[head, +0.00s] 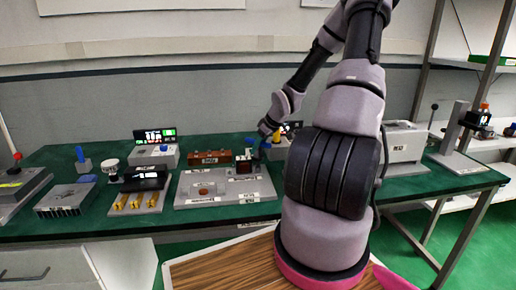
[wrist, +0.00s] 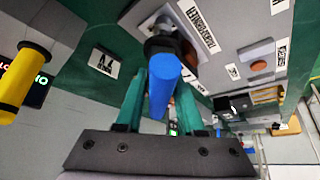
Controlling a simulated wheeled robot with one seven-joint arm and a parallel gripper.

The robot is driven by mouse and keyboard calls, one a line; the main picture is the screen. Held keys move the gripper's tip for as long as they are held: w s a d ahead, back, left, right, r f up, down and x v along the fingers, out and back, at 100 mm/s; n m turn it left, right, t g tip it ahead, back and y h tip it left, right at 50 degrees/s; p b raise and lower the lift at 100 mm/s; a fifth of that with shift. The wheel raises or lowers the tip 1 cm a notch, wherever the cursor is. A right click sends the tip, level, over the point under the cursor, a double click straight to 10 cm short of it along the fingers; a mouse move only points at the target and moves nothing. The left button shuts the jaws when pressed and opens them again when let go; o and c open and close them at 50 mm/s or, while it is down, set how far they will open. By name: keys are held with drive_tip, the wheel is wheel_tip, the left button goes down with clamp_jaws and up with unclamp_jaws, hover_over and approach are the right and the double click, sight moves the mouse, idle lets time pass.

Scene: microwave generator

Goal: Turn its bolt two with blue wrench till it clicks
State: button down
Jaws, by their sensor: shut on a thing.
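My gripper (wrist: 161,85) is shut on the blue wrench (wrist: 170,72), with one green finger on each side of its blue handle in the wrist view. The wrench's dark end is over a pale block on the grey plate (wrist: 240,60). Whether it sits on a bolt is hidden. In the head view my gripper (head: 265,133) is above the right part of the grey plate (head: 205,201), beside a dark, reddish-topped block (head: 245,167). The blue wrench (head: 262,148) shows only as a small patch there. Bolt two cannot be made out.
A yellow-handled tool (wrist: 22,80) stands on a grey block left of my gripper in the wrist view. A brown block (head: 210,157) stands behind the plate. A grey tray with yellow bars (head: 136,203) lies to the left. A pale machine (head: 403,145) stands right of my arm.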

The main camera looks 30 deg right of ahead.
drive_tip(key=shift+r, duration=4.4)
